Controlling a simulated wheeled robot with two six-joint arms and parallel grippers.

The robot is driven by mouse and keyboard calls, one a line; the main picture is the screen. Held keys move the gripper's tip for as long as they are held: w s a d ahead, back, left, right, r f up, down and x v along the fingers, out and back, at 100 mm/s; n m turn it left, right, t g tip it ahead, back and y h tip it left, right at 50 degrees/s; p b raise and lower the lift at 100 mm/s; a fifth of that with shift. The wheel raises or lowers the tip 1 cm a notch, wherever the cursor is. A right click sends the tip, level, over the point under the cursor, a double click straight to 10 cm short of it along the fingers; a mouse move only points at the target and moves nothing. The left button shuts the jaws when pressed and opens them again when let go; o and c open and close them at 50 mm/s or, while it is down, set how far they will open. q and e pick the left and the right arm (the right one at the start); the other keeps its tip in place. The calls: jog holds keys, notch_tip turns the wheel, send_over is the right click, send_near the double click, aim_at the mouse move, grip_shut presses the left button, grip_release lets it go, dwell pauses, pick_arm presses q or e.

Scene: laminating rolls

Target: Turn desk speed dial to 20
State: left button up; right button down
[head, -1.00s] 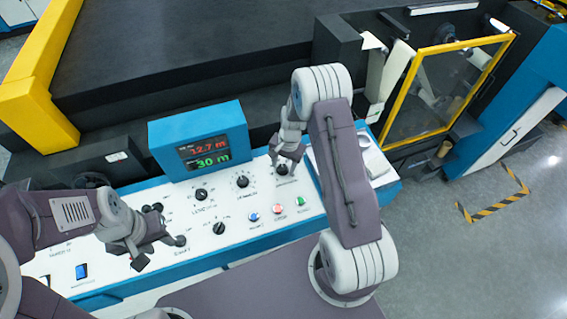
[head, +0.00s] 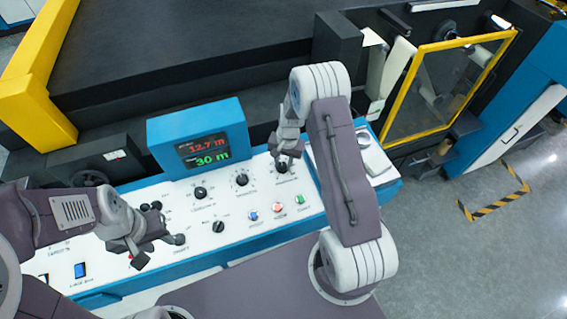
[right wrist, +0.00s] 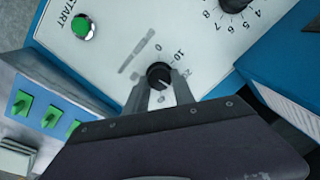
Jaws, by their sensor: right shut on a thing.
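The desk speed dial is a small black knob (right wrist: 158,75) in the right wrist view, with printed marks including 0 and 10 around it. My right gripper (right wrist: 161,86) has its two fingers on either side of the knob and is shut on it. Part of the scale is hidden by the fingers, and I cannot read the pointer clearly. In the head view my right gripper (head: 284,160) reaches down on the dial at the panel's upper right. My left gripper (head: 160,252) is open and empty above the panel's left part.
The white control panel (head: 240,216) carries other black knobs (head: 200,193) and lit buttons, including a green START button (right wrist: 83,27). A blue display box (head: 197,138) shows red 12.7 m and green 30 m. A yellow-framed guard (head: 446,85) stands at the right.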

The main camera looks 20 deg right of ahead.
jog(key=n, duration=0.3)
jog(key=shift+w+b, duration=0.1)
jog(key=shift+b, duration=0.3)
jog(key=shift+a+n+h+b, duration=0.1)
jog(key=shift+n+h+b, duration=0.3)
jog(key=shift+n, duration=1.4)
jog(key=shift+r, duration=0.1)
jog(key=c, duration=1.1)
grip_release()
jog(key=shift+o, duration=0.2)
